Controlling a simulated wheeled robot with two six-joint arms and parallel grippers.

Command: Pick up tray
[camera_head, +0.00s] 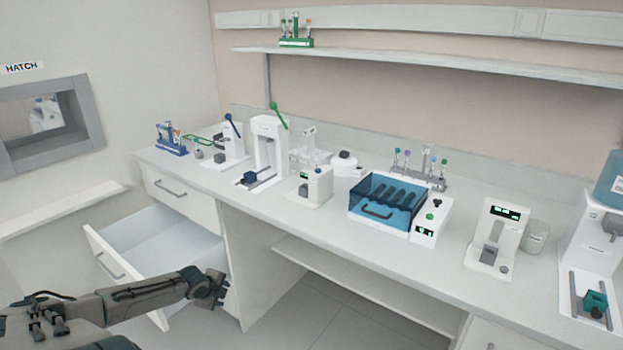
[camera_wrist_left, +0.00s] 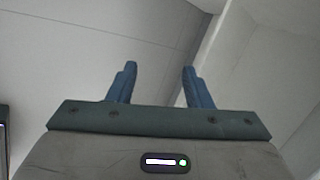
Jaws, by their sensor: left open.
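I cannot pick out a plain tray with certainty in either view. On the counter, a blue transparent-lidded box (camera_head: 384,203) with a handle holds several dark slots inside; whether it is the tray is unclear. My left gripper (camera_head: 222,289) is low in front of the counter, beside the open drawer and well away from the box. In the left wrist view its two blue fingers (camera_wrist_left: 159,75) are apart with nothing between them. My right gripper is not in view.
An open drawer (camera_head: 160,245) juts out at the left and looks empty. The counter (camera_head: 262,205) carries a blue tube rack (camera_head: 172,146), a grey tube rack (camera_head: 420,181) and several white devices. A green rack (camera_head: 296,42) stands on the shelf. Open space lies under the counter.

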